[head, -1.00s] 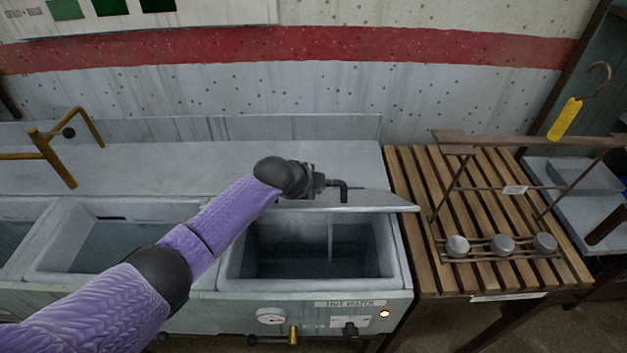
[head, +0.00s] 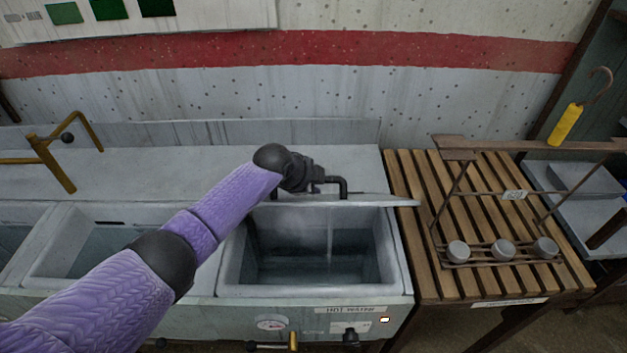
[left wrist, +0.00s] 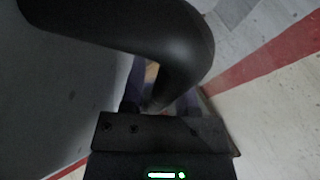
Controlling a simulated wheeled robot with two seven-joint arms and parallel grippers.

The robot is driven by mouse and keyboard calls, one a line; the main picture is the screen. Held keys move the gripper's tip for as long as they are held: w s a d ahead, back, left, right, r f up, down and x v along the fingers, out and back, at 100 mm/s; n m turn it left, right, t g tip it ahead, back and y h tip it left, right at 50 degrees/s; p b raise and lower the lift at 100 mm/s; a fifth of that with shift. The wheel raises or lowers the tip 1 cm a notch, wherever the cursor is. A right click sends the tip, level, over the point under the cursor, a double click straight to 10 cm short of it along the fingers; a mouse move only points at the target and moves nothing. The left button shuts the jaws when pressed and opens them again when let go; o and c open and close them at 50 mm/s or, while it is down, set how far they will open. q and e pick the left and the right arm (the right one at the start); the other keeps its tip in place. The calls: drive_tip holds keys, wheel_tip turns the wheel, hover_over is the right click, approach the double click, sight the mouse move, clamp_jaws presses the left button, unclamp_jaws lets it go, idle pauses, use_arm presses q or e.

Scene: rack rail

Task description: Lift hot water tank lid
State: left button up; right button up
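The hot water tank (head: 232,285) is open in the middle of the head view, with its basin interior visible. Its grey lid (head: 375,201) is raised at the back of the opening and shows almost edge-on as a thin strip. A black bent handle (head: 343,187) is on the lid. My left gripper (head: 318,182) is at the handle and appears shut on it. In the left wrist view the handle (left wrist: 185,45) curves large across the top and down to my gripper fingers (left wrist: 160,103). The fingertips are partly hidden by it. My right gripper is not in view.
A slatted wooden table (head: 410,220) with a metal rack (head: 455,190) holding grey cups stands at the right. A yellow-handled hook (head: 565,124) is near the rack. A brass tap (head: 50,160) and another basin (head: 70,270) are at the left. A spotted wall rises behind.

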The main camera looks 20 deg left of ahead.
use_arm(q)
drive_tip(key=p+v, duration=0.4)
drive_tip(key=v, duration=0.6)
drive_tip(key=shift+w+p, duration=0.1)
drive_tip(key=shift+p, duration=0.2)
